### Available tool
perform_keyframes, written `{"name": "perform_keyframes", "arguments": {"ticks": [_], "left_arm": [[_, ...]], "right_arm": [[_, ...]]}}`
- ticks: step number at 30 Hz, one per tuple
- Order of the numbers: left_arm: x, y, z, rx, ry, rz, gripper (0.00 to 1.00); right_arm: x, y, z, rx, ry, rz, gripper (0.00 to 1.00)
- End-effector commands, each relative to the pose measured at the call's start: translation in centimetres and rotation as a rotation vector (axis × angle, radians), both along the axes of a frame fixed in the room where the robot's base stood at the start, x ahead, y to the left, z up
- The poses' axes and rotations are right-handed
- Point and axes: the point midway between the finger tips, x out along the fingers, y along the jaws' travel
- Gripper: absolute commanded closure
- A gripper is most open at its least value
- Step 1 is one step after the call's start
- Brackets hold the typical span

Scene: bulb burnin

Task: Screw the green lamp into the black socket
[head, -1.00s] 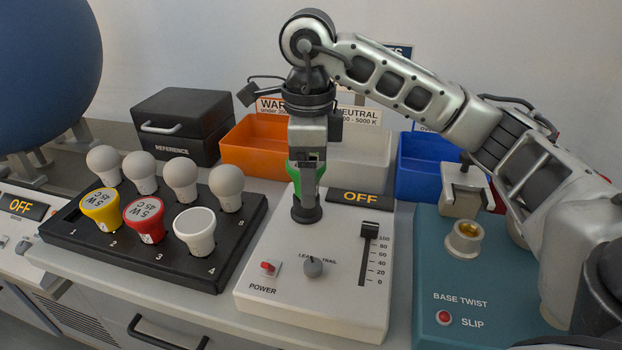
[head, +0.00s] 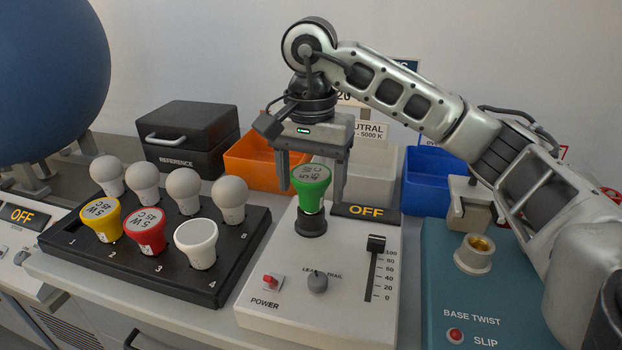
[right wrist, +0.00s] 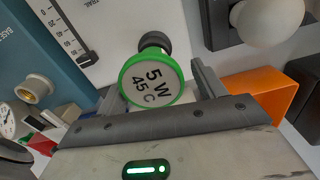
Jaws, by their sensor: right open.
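The green lamp (head: 311,186), with a grey top marked 5 W 45 C, stands upright in the black socket (head: 310,222) on the white panel. Its base is hidden in the socket, so I cannot tell how tightly it is seated. My right gripper (head: 311,195) is open above it, pointing down, with one finger on each side of the lamp and gaps between. In the right wrist view the lamp (right wrist: 152,79) lies between the spread fingers, with the socket (right wrist: 155,41) behind it. My left gripper is not in view.
A black tray (head: 235,262) at left holds yellow, red, white and several grey-white bulbs. Orange (head: 262,178), white and blue (head: 425,190) bins stand behind. The white panel has an OFF display (head: 366,211), slider and power switch. A teal base-twist unit (head: 480,300) stands at right.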

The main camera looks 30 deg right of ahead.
Motion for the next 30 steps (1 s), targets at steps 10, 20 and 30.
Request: {"name": "perform_keyframes", "arguments": {"ticks": [10,20,30], "left_arm": [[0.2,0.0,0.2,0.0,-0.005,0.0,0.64],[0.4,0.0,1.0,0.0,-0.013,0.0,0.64],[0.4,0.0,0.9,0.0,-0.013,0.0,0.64]], "right_arm": [[0.0,0.0,0.0,0.002,-0.002,-0.002,0.7],[-0.1,0.4,0.2,0.006,-0.005,-0.25,0.7],[-0.3,0.2,0.0,0.003,-0.003,-0.307,0.21]]}}
